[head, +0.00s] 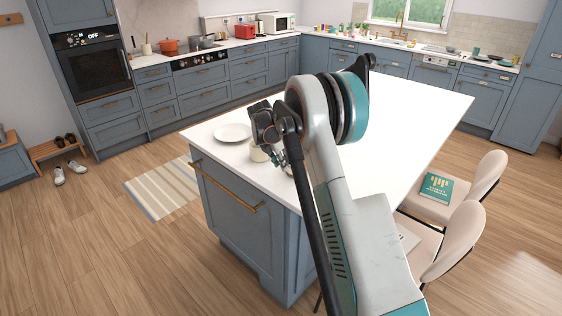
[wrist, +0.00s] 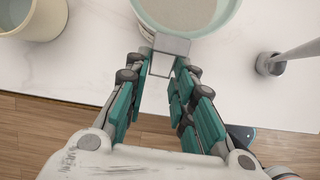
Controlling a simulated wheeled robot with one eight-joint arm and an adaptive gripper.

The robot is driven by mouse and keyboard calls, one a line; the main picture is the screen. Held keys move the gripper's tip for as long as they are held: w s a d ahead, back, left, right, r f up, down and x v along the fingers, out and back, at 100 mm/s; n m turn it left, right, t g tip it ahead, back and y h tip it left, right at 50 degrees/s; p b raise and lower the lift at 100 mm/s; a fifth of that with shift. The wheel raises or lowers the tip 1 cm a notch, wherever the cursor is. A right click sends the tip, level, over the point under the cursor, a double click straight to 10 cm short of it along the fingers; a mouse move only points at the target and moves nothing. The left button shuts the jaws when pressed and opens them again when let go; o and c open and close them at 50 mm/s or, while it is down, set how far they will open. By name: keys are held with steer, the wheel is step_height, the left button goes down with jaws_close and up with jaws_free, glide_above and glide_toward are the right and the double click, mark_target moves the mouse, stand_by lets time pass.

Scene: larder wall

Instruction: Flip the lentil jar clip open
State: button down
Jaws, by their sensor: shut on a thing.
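The jar (wrist: 190,14) is at the top of the wrist view, cut off by the frame, with a pale teal rim around a greyish round top. Its metal clip (wrist: 172,44), a grey plate with a thin wire loop, sticks out from the near side of the rim. My gripper (wrist: 166,68) has its teal-padded fingers close on both sides of the clip and is shut on it. The exact contact is hard to see. In the head view my gripper (head: 283,158) is over the near left end of the island, and my arm hides most of the jar.
A cream pot (wrist: 28,18) stands left of the jar; it also shows in the head view (head: 257,153). A white plate (head: 232,132) lies beyond it. A grey rod with a round end (wrist: 270,64) is at right. The white island top (head: 420,105) is mostly clear.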

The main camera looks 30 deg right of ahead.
stand_by(0.3)
steer(key=c, duration=1.4)
jaws_free()
steer(key=shift+d, duration=0.1)
steer(key=shift+o, duration=0.2)
steer(key=v, duration=1.2)
